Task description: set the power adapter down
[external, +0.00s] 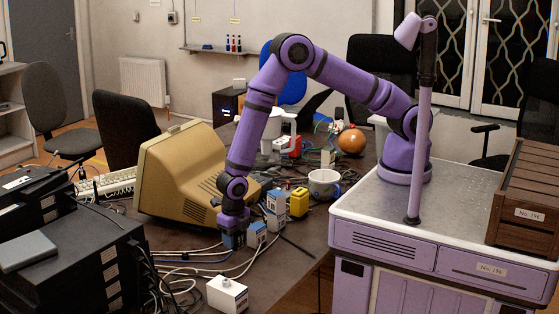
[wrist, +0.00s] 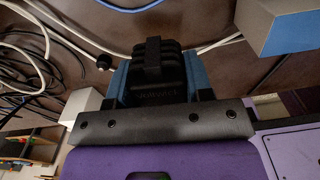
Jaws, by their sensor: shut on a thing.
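The power adapter (wrist: 158,88) is a black, ribbed block in the wrist view, between the blue-sided fingers of my gripper (wrist: 160,72). My gripper is shut on it. In the external view my gripper (external: 233,238) points down low over the dark table, in front of the beige monitor. The adapter is mostly or wholly hidden there by the fingers. I cannot tell whether it touches the table.
A yellow item (external: 299,202) and a mug (external: 324,184) are farther right. The beige monitor (external: 175,175) is behind left. Loose cables (external: 190,262) and a white box (external: 227,294) lie in front.

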